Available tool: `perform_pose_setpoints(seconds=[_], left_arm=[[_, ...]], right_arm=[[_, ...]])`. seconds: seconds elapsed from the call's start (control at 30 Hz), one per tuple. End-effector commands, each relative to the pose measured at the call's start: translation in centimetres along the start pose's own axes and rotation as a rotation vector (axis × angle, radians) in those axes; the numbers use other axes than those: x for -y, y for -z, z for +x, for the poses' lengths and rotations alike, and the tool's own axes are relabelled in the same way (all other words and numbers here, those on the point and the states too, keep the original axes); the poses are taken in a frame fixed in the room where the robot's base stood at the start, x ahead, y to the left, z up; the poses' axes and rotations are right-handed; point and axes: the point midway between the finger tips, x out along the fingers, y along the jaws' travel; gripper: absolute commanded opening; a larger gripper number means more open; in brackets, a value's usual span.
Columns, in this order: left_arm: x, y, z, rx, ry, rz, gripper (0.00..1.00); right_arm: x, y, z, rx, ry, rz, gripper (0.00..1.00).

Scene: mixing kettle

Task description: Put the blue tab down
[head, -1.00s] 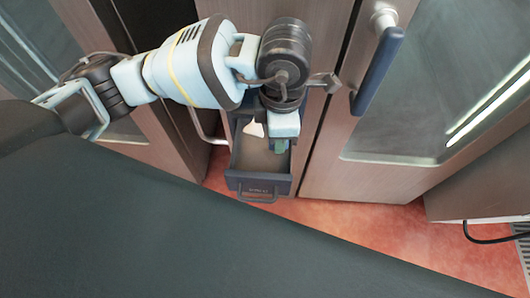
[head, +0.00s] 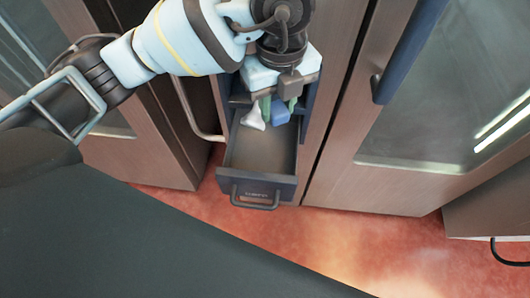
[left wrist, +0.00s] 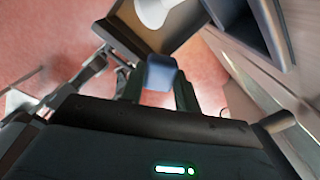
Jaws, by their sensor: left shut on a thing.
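My left gripper (head: 279,106) points down over the back part of an open drawer. Its green fingers are shut on the blue tab (head: 281,117), a small blue block. In the left wrist view the blue tab (left wrist: 162,74) sits between the dark fingertips, with its top face showing. I cannot tell whether the tab touches the drawer floor. The drawer (head: 258,157) is a dark-walled box with a brown floor. My right gripper is not in view.
A white piece (head: 253,118) is at the drawer's back left, close beside the left finger. It also shows in the left wrist view (left wrist: 154,12). The front of the drawer floor is bare. Cabinet doors with handles (head: 411,50) flank the drawer.

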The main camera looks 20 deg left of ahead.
Motion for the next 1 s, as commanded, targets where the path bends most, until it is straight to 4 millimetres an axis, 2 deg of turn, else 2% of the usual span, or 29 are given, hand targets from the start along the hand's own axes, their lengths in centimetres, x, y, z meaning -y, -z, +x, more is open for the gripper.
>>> perform_pose_setpoints(seconds=[0.2,0.5,0.57,1.0], left_arm=[[0.2,-0.6,0.3,-0.001,0.001,-0.204,0.10],[0.2,-0.6,0.7,-0.002,0.000,-0.239,0.10],[0.2,-0.6,1.5,-0.003,-0.002,-0.239,0.10],[0.1,-0.6,11.1,-0.003,-0.003,-0.238,0.10]], right_arm=[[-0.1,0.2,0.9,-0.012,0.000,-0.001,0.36],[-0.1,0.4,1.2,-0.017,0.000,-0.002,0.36],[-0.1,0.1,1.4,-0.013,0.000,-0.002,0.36],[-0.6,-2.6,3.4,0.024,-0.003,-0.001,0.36]])
